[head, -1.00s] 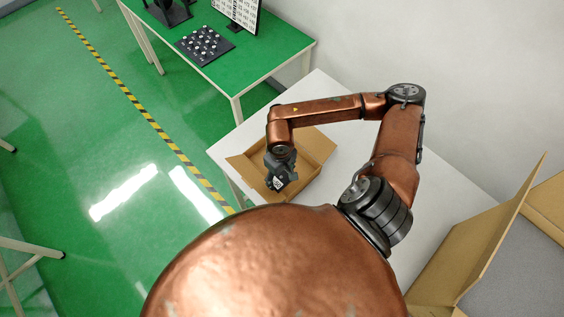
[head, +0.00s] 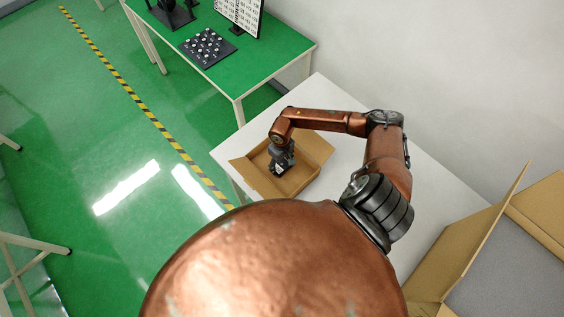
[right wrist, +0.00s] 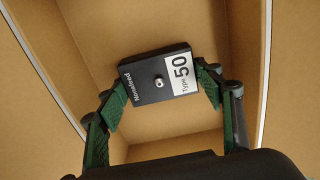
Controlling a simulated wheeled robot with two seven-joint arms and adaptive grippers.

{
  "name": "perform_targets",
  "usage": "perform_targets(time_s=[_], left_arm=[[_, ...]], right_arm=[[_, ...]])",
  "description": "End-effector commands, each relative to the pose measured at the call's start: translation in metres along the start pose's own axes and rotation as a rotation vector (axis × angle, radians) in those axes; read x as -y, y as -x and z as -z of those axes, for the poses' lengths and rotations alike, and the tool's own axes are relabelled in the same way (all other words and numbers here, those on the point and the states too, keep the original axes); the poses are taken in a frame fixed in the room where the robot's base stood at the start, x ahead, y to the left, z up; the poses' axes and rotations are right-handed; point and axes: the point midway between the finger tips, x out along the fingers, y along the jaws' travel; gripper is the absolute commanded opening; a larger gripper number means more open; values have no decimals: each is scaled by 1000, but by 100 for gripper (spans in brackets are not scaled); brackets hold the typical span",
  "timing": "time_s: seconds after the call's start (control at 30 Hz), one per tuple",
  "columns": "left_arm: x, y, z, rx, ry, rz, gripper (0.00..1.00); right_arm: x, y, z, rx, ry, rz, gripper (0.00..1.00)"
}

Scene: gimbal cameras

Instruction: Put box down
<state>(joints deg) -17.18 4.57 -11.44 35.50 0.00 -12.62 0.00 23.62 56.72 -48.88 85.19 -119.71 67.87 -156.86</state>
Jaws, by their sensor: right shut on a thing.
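The box is a small dark block (right wrist: 158,78) with a white label reading "Type 50" and a round metal knob in the right wrist view. My right gripper (right wrist: 160,90) is shut on it, with a green-padded finger on each side. In the head view my right gripper (head: 281,168) reaches down inside an open cardboard box (head: 318,150) on the white table. Cardboard walls surround the block in the right wrist view. I cannot tell whether the block touches the carton's bottom. My left gripper is not in view.
The white table (head: 330,100) has bare surface around the carton. A larger open cardboard box (head: 470,262) stands at the lower right. A green table (head: 270,60) behind holds a black tray with several knobbed pieces (head: 207,47) and a panel.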

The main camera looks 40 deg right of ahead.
Motion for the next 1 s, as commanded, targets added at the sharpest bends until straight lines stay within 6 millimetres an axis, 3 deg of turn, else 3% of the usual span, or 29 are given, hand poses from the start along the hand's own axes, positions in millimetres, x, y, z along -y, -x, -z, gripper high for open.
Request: perform_targets(time_s=[0.47,0.5,0.73,1.0], left_arm=[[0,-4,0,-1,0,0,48],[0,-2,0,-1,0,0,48],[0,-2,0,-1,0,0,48],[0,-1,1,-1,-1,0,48]], right_arm=[[0,-8,0,-1,1,-1,33],[0,-8,0,0,1,-1,64],[0,-7,0,0,0,-1,78],[0,-6,0,0,0,-1,78]])
